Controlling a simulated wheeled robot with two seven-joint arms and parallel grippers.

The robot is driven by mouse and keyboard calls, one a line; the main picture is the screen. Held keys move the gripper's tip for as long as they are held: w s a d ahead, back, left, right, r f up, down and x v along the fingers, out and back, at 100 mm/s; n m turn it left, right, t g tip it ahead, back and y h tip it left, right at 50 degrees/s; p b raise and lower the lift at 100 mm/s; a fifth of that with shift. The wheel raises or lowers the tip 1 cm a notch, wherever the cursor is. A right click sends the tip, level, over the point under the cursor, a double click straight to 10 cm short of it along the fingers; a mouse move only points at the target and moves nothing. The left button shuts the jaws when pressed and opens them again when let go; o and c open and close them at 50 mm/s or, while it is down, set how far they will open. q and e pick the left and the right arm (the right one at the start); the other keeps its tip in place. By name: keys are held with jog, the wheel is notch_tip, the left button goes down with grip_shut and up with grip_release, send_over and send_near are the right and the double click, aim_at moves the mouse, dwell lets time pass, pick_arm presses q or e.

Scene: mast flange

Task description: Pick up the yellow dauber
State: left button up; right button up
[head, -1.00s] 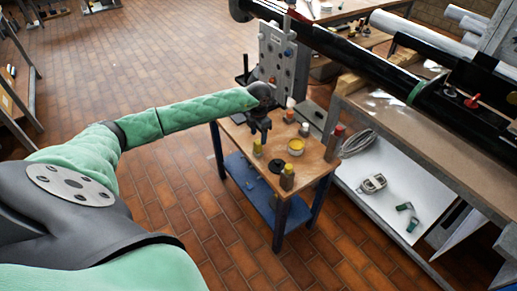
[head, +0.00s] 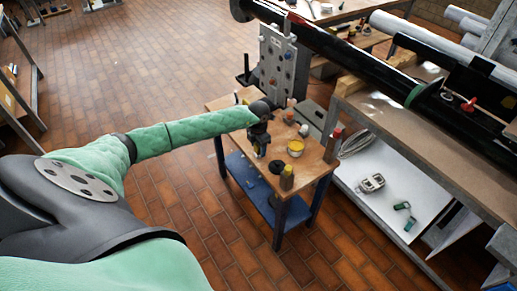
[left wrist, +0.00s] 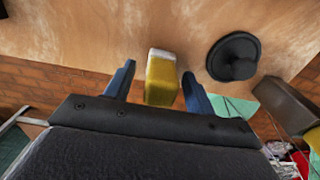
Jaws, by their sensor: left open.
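The yellow dauber (left wrist: 161,78), a small yellow block-like piece with a pale end, stands between the two blue fingers of my left gripper (left wrist: 157,86) in the left wrist view. The gripper is open, and a gap shows on each side of the dauber. In the head view my left gripper (head: 260,150) is low over the small wooden-topped table (head: 316,170), near its front left edge. There it mostly hides the dauber. My right gripper is in neither view.
A black disc (head: 275,168) lies close by, also in the left wrist view (left wrist: 233,57). A dark bottle with a yellowish top (head: 286,178), a yellow-filled tub (head: 295,147) and a red-topped bottle (head: 333,144) stand on the table. A grey panel (head: 276,58) rises behind.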

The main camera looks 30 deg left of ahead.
pick_arm(q)
jog(key=shift+f, duration=0.15)
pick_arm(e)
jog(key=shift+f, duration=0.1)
pick_arm(q)
jog(key=c, duration=1.1)
jog(key=shift+o, duration=0.2)
